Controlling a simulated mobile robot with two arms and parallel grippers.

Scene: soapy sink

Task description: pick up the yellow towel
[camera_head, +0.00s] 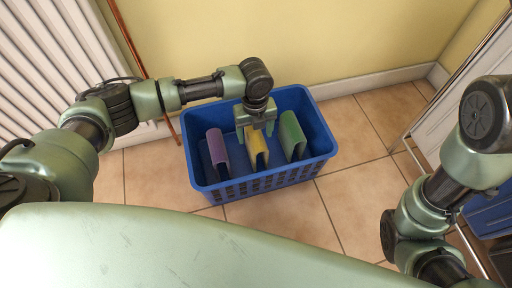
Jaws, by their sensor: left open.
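The yellow towel (257,152) stands folded in the middle of a blue basket (262,184) on the floor. A purple towel (217,151) is to its left and a green towel (292,137) to its right in the same basket. My left gripper (256,127) points down into the basket, open, right over the top of the yellow towel. Its fingers partly hide the towel's top edge, and I cannot tell whether they touch it. My right arm is at the right side; its gripper is out of view.
A white radiator (50,55) stands at the left, with a copper pipe (130,40) beside it. A yellow wall (330,40) rises behind the basket. The tiled floor (355,205) is clear in front and to the right. A white cabinet (465,90) stands at the right.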

